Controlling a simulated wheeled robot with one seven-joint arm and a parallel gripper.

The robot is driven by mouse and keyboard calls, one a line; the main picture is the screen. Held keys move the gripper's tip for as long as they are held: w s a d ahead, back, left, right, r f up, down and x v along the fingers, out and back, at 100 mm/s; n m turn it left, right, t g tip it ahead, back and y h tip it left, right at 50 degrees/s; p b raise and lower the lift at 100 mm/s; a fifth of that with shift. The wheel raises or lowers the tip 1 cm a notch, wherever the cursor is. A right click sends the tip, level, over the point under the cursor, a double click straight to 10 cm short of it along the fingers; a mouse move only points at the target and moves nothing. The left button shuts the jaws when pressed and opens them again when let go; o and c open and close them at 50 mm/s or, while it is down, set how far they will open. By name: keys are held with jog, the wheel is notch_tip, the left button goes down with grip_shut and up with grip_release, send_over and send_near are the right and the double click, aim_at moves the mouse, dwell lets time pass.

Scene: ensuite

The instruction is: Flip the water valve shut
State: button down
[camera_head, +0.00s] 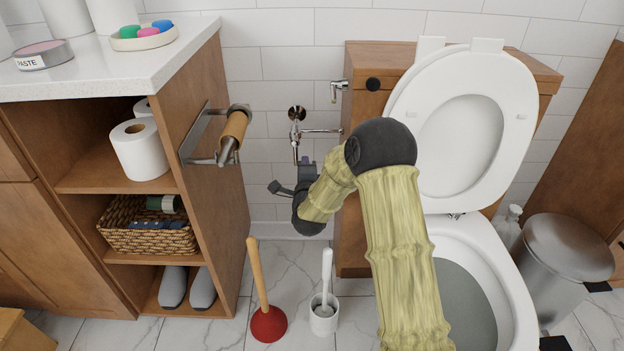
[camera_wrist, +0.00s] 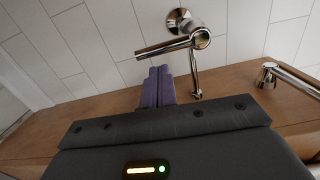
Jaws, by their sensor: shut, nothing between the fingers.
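The water valve (camera_head: 296,130) is chrome and sits on the white tiled wall, left of the toilet's wooden tank box. Its lever (camera_head: 295,151) hangs down in the head view, and a short pipe runs right to the box. In the wrist view the valve (camera_wrist: 201,39) is at the top, with its lever (camera_wrist: 165,46) pointing left. My gripper (camera_head: 308,160) is just right of and below the lever, its purple fingers closed together and empty. In the wrist view the fingertips (camera_wrist: 160,72) lie close under the lever; contact cannot be told.
The wooden tank box (camera_head: 354,235) and toilet (camera_head: 470,150) with raised lid stand right. A cabinet (camera_head: 225,180) with a paper holder (camera_head: 232,135) stands left. A plunger (camera_head: 268,323) and toilet brush (camera_head: 325,310) stand on the floor below my gripper. A chrome flush handle (camera_head: 339,87) is nearby.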

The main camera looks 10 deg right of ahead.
jog(key=s+d+p, duration=0.2)
jog(key=s+p, duration=0.1)
jog(key=s, duration=0.8)
jog(key=shift+d, duration=0.35)
jog(key=shift+r, duration=0.1)
